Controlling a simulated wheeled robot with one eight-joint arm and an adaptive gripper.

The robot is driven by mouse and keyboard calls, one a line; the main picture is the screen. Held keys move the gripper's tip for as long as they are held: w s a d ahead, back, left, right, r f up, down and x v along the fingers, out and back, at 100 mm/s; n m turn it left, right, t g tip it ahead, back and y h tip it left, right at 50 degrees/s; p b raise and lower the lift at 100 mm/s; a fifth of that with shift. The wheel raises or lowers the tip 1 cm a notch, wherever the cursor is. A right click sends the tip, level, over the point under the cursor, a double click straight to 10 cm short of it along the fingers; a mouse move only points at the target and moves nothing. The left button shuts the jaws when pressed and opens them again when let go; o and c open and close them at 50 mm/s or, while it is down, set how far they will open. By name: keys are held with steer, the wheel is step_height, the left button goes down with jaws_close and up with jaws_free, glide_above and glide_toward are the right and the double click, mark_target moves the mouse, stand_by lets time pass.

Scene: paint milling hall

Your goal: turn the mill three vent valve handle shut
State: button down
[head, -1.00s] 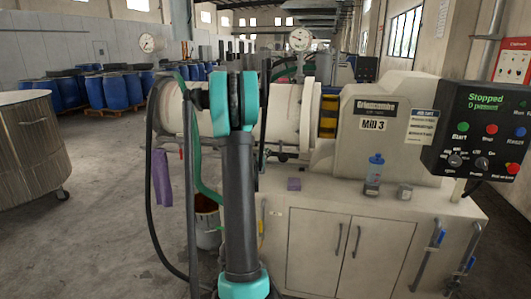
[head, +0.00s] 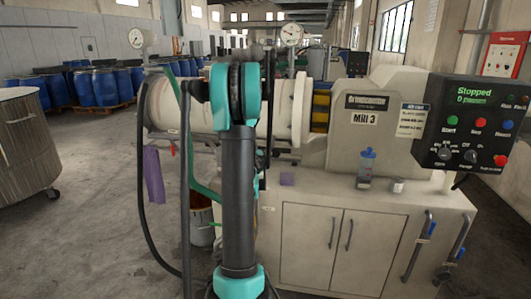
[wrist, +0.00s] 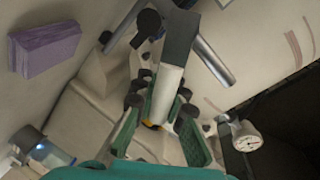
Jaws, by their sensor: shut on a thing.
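Mill three (head: 335,140), a cream machine with a "Mill 3" plate, stands behind my arm in the head view. My gripper (wrist: 158,130) shows in the wrist view with green finger pads. It is shut on the vent valve handle (wrist: 168,92), a pale bar with a dark grey end that runs between the fingers. The fingers partly hide where the handle meets the valve. A pale pipe and dark fittings lie behind it. In the head view my arm hides the gripper and the handle.
A dial gauge (wrist: 246,138) is right of the gripper in the wrist view; a purple block (wrist: 45,48) is at upper left. The control panel (head: 475,125) reads "Stopped". A purple cloth (head: 153,175) hangs left of my arm.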

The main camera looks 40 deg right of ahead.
steer(key=shift+s+d+f+m+t+y, duration=0.15)
steer(key=shift+f+m+t+y, duration=0.15)
steer(key=shift+f+m, duration=0.8)
steer(key=shift+s+d+f+m+t+y, duration=0.1)
steer(key=shift+f+m+t+y, duration=0.35)
steer(key=shift+m, duration=1.15)
steer(key=shift+f, duration=0.2)
steer(key=c, duration=1.6)
jaws_free()
steer(key=shift+c, duration=0.2)
steer(key=shift+a, duration=0.1)
steer(key=v, duration=1.2)
steer(key=shift+w, duration=0.1)
